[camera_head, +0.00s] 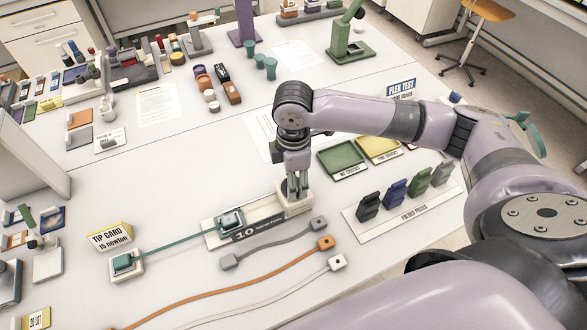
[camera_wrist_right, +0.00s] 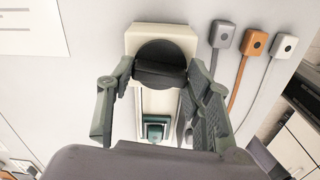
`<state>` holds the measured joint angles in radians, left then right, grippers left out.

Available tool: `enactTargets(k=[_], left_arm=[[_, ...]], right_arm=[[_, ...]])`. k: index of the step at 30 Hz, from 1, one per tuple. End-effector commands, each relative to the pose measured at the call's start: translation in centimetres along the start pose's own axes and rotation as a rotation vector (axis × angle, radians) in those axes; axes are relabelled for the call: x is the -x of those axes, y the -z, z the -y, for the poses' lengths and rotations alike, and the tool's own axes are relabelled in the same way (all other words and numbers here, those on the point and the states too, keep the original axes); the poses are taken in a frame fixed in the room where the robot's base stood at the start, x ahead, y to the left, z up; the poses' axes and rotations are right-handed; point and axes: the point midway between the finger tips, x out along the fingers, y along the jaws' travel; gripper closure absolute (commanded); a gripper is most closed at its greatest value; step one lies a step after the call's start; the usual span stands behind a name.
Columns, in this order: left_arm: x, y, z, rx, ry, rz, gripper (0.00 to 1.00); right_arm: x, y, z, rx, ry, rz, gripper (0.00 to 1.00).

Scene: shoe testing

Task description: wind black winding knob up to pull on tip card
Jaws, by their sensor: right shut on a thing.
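My right gripper (camera_head: 297,188) points down at the right end of a long cream device (camera_head: 268,208) labelled "10 newton". In the right wrist view the black winding knob (camera_wrist_right: 161,58) lies between the fingertips, and the gripper is shut on it. In the head view the gripper mostly hides the knob. A teal clamp (camera_head: 230,220) sits on the device. A teal strap (camera_head: 180,240) runs left from it to a teal block on a small white base (camera_head: 127,265). My left gripper is out of view.
Grey, orange and white cables (camera_head: 275,270) lie in front of the device. A board of folded pieces (camera_head: 400,205) and a green tray (camera_head: 341,158) are to the right. Small cups and boxes stand at the back. The table between the tip card and the back items is mostly clear.

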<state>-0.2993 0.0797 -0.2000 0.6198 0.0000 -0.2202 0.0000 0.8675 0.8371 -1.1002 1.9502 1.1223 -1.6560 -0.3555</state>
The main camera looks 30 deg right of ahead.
Motion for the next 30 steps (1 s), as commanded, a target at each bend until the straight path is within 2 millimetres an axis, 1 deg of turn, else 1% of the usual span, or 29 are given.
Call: enactTargets(k=[1, 3, 13, 14, 22, 30], left_arm=[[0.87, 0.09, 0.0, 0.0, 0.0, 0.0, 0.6], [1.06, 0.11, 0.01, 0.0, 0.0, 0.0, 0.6], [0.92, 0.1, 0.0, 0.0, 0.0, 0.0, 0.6], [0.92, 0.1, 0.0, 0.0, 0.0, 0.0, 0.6], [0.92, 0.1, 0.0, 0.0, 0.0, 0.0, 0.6], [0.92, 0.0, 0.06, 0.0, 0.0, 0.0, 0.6]], right_arm=[[0.45, 0.04, 0.02, -0.023, 0.001, -0.001, 0.81], [0.3, 0.03, -0.01, -0.043, -0.001, -0.001, 0.81], [0.04, 0.01, -0.08, -0.054, -0.003, -0.001, 0.81], [0.04, 0.02, -0.08, -0.054, -0.003, -0.001, 0.52], [0.03, 0.0, -0.05, -0.053, -0.002, -0.001, 0.34], [0.02, -0.01, -0.03, -0.052, -0.001, -0.001, 0.33]])
